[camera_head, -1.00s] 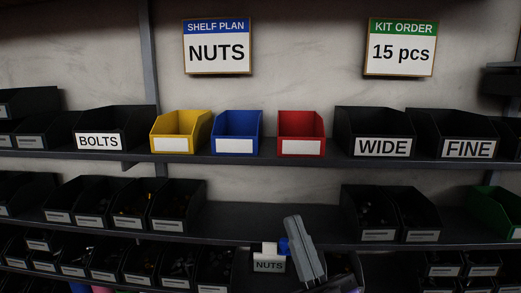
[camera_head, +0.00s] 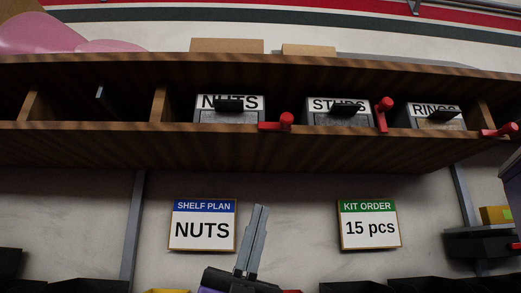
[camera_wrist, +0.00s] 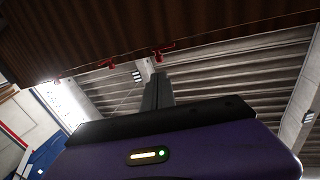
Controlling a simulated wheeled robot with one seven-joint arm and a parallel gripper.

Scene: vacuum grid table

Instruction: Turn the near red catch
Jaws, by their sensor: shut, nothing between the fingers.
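Three red catches sit along the front edge of a wooden shelf in the head view. The one by the NUTS drawer (camera_head: 230,117) is a catch lying sideways (camera_head: 276,124). The one by the STUDS drawer (camera_head: 340,117) is a catch standing upright (camera_head: 383,115). The one by the RINGS drawer (camera_head: 436,122) is a catch lying roughly sideways (camera_head: 500,130). My gripper (camera_head: 260,209) is shut and empty, pointing up below the shelf, apart from the catches. In the wrist view, my fingers (camera_wrist: 158,90) point toward a red catch (camera_wrist: 163,50) under the shelf edge.
The wooden shelf (camera_head: 90,145) overhangs my gripper. A NUTS shelf-plan sign (camera_head: 201,228) and a kit-order sign (camera_head: 370,225) flank it on the wall. Dark bins line the bottom of the head view. An open compartment (camera_head: 130,105) lies left of the drawers.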

